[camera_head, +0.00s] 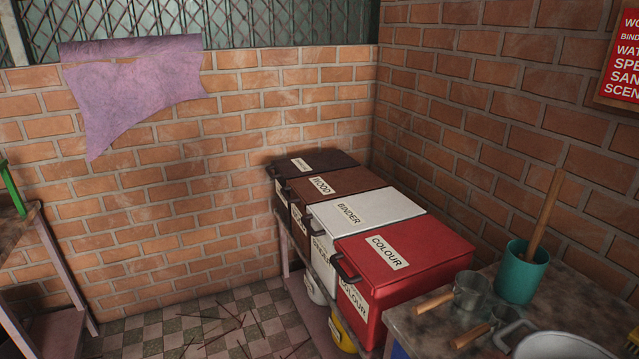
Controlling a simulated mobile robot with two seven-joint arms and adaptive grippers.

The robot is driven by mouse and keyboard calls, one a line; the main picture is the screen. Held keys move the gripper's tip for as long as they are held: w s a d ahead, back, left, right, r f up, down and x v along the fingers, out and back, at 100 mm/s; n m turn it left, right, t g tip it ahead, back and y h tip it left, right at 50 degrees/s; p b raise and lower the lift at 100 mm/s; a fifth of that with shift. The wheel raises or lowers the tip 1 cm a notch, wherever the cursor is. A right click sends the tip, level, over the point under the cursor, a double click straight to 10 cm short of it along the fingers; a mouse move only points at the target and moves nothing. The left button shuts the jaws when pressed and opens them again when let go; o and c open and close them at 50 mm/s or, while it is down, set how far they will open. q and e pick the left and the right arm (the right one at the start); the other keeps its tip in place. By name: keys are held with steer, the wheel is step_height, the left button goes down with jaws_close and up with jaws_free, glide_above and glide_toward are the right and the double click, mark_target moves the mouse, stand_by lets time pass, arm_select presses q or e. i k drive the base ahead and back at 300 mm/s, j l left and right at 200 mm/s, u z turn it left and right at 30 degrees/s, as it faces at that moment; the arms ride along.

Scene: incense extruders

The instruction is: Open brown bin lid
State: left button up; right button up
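The brown bin (345,183), labelled WOOD on its lid, stands in a row of bins against the brick wall. Its lid is shut and has a dark handle on its front left edge. A darker, brown-black bin (322,161) with a pale label stands just behind it, also shut. The white BINDER bin (384,209) is on its near side. Neither of my grippers shows in the head view.
A shut red COLOUR bin (425,252) is nearest in the row. At the lower right, a stone-topped table (590,300) holds a teal pot (522,272) with a wooden stick and metal scoops (471,291). The checkered floor (190,325) left of the bins has scattered sticks.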

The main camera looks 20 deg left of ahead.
mark_target(329, 186)
steer(key=i+j, duration=0.25)
steer(key=i+j+z, duration=0.1)
steer(key=i+j, duration=0.15)
steer(key=j, duration=0.2)
steer(key=i+j, duration=0.2)
steer(key=j, duration=0.15)
steer(key=i+j+z, duration=0.15)
steer(key=i+j, duration=0.3)
steer(key=j, duration=0.3)
